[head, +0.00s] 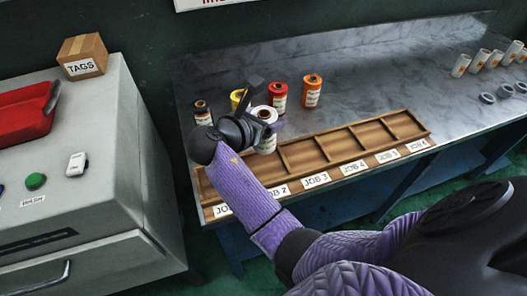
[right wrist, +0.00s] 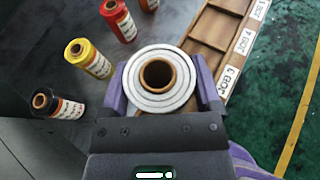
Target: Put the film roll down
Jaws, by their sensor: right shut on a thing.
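A white film roll (right wrist: 136,98) with a brown core is between the fingers of my right gripper (right wrist: 160,84). In the head view, my right gripper (head: 264,118) is shut on the white roll (head: 266,143), which looks upright. It is at the back edge of the divided wooden tray (head: 309,153), near the JOB 2 and JOB 3 compartments. I cannot tell whether its base touches anything. My forearm hides part of the tray's left end. My left gripper is not in view.
Black (head: 202,113), yellow (head: 236,99), red (head: 278,96) and orange (head: 312,91) rolls stand on the bench (head: 365,75) behind the tray. Several white canisters (head: 461,66) and grey rings (head: 488,98) are at the right. A grey cabinet (head: 110,120) stands left. The visible tray compartments look empty.

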